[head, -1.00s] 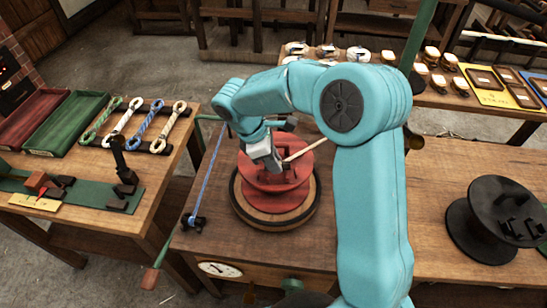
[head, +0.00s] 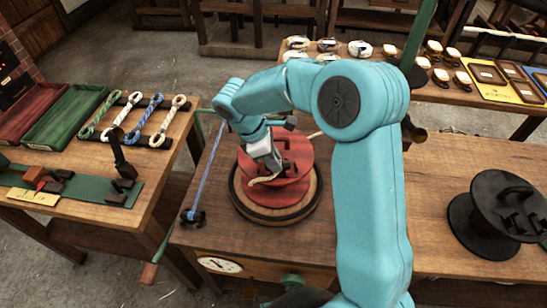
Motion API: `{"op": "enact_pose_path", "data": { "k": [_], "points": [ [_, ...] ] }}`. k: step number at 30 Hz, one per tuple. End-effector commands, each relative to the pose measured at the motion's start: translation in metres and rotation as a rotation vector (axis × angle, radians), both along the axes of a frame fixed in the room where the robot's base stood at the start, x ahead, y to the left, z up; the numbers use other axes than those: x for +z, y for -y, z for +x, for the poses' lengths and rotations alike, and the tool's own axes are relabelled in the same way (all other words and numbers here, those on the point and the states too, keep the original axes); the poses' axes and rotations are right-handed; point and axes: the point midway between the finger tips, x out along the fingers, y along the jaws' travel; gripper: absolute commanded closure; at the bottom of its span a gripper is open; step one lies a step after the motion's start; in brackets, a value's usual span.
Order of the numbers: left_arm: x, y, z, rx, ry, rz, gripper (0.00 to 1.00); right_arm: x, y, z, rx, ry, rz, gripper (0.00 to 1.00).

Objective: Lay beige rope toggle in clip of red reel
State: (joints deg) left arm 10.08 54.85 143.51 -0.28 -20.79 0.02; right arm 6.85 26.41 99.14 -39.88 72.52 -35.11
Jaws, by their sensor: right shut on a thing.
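The red reel (head: 298,189) lies flat on a round wooden base on the middle bench. Dark red raised parts stand on its top; I cannot make out which is the clip. My right gripper (head: 270,166) comes down over the reel's upper left part and is shut on the beige rope toggle (head: 263,181). A thin curved beige piece shows just below the fingers, over the reel's top. Another short beige bit shows past the reel's far right edge, partly behind my arm. I cannot tell whether the toggle touches the reel. My left gripper is out of view.
A blue rope (head: 206,171) runs along the bench left of the reel. A black reel (head: 497,217) stands at the right. The left table holds several rope hanks (head: 147,120) and a green tray (head: 66,115). My right arm covers the bench between the reels.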

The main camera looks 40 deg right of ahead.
Motion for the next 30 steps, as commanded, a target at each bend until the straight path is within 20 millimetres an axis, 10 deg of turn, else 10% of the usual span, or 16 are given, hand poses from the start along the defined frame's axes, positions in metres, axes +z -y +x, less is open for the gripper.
{"op": "enact_pose_path", "data": {
  "k": [7,8,10,30],
  "points": [
    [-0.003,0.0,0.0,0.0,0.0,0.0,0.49,-0.005,0.0,0.0,0.0,0.0,0.0,1.0],
    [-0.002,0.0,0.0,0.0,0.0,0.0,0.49,-0.004,0.0,0.0,0.0,0.0,0.0,0.67],
    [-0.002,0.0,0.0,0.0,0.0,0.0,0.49,-0.004,0.0,0.0,0.0,0.0,0.0,0.47],
    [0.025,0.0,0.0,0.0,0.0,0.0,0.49,0.027,0.0,0.0,0.0,0.001,-0.001,0.47]
  ]
}}
